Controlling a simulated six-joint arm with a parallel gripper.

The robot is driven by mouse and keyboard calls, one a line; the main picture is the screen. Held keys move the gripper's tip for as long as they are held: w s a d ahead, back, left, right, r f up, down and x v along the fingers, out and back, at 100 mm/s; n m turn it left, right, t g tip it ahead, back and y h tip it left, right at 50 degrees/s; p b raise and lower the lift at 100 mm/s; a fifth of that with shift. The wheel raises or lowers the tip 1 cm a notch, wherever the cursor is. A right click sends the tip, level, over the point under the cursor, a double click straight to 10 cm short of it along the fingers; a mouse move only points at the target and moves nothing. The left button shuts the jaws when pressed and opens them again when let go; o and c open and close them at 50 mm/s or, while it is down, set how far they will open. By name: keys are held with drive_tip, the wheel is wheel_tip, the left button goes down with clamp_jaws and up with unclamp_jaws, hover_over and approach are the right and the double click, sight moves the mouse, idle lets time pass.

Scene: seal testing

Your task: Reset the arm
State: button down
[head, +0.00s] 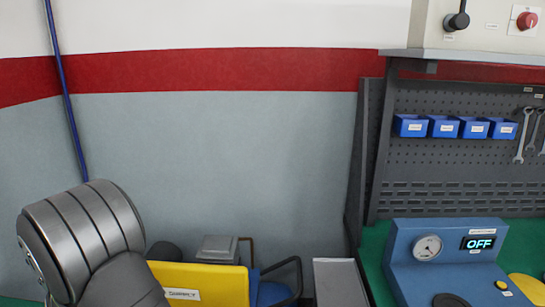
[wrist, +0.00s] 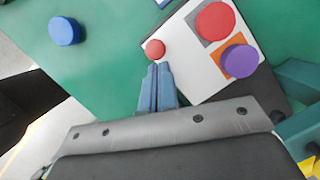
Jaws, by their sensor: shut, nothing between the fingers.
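My gripper (wrist: 159,72) shows in the wrist view with its two blue-grey fingers together and nothing between them. Its tips point at a small red round piece (wrist: 154,49) at the edge of a white board (wrist: 190,60); I cannot tell the gap in height. The grey rounded link of my arm fills the lower left of the head view, where the gripper is not seen.
On the board lie a red disc (wrist: 215,21) and a purple disc (wrist: 239,61) on an orange square. A blue cylinder (wrist: 65,31) stands on the green table (wrist: 110,60). The head view shows a blue tester (head: 440,262) reading OFF, a yellow bin (head: 215,282) and several blue bins (head: 411,126).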

drive_tip(key=shift+s+d, duration=0.1)
drive_tip(key=w, duration=0.1)
drive_tip(key=w+d+r, duration=0.1)
drive_tip(key=w, duration=0.2)
drive_tip(key=shift+d+r, duration=0.25)
drive_tip(key=shift+d, duration=0.1)
drive_tip(key=v, duration=0.9)
drive_tip(key=x, duration=0.9)
drive_tip(key=shift+s, duration=0.2)
drive_tip(key=s, duration=0.1)
drive_tip(key=s+a+f, duration=0.1)
drive_tip(key=s+a, duration=0.1)
drive_tip(key=s, duration=0.1)
drive_tip(key=shift+f, duration=0.25)
drive_tip(key=w, duration=1.3)
drive_tip(key=shift+w, duration=0.15)
drive_tip(key=w, duration=0.1)
drive_tip(key=w+d, duration=0.1)
drive_tip(key=w, duration=0.1)
drive_tip(key=shift+d+r, duration=0.2)
drive_tip(key=shift+r, duration=0.1)
drive_tip(key=w+v, duration=0.1)
drive_tip(key=v, duration=1)
drive_tip(key=s+a+r+n+t+h, duration=0.2)
drive_tip(key=s+n, duration=0.3)
drive_tip(key=n, duration=0.4)
drive_tip(key=shift+s+a+r+t, duration=0.35)
drive_tip(key=shift+s+a+t, duration=0.05)
drive_tip(key=shift+a+t, duration=0.2)
